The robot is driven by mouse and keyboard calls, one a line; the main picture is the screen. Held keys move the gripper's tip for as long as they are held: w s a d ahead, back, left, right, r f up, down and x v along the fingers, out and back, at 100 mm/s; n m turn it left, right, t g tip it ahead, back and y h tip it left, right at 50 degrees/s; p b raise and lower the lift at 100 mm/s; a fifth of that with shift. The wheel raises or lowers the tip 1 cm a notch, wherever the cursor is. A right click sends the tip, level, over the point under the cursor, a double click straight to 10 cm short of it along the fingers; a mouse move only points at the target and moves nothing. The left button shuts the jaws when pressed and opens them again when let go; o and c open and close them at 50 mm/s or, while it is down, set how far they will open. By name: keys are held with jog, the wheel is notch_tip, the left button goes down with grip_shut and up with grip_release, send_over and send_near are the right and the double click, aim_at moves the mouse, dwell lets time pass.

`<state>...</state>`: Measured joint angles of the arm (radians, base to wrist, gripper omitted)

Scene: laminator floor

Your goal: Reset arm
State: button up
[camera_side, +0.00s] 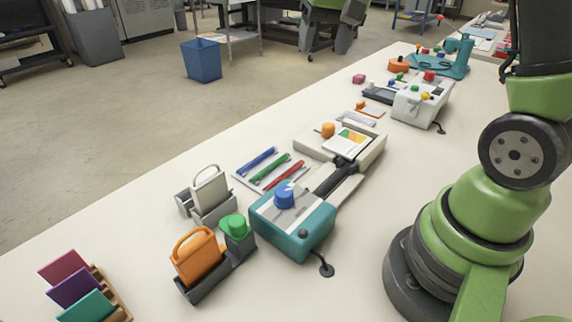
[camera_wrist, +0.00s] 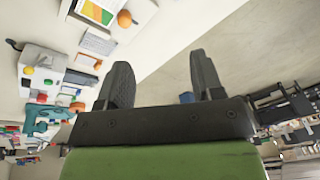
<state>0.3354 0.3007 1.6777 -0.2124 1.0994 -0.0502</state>
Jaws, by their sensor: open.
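My gripper (camera_wrist: 162,74) shows in the wrist view with its two dark fingers spread apart and nothing between them. It is outside the side view, where my green and black arm stands at the right. The wrist view is tilted, with the white table at its left and the floor at its right. A teal machine with a blue knob, the laminator (camera_side: 291,222), sits on the table in the side view. A tray with a colour-printed sheet (camera_side: 351,142) lies behind it, and this sheet also shows in the wrist view (camera_wrist: 97,11).
An orange-handled block (camera_side: 197,257) and a grey-handled block (camera_side: 210,190) stand in holders left of the laminator. A pen tray (camera_side: 272,170) lies behind them. A white machine (camera_side: 420,104) stands farther back. Coloured cards (camera_side: 73,287) are at the front left. The table between laminator and arm is mostly clear.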

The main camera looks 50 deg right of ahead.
jog(key=s+a+r+n+t+y, duration=0.1)
jog(key=s+a+r+t, duration=0.1)
jog(key=s+a, duration=0.4)
jog(key=s+a+r+n+t+y, duration=0.1)
jog(key=s+a+r+n+t, duration=0.1)
jog(key=s+a, duration=0.4)
jog(key=s, duration=0.5)
jog(key=shift+s+a, duration=0.25)
jog(key=shift+a, duration=0.1)
jog(key=shift+c, duration=1.3)
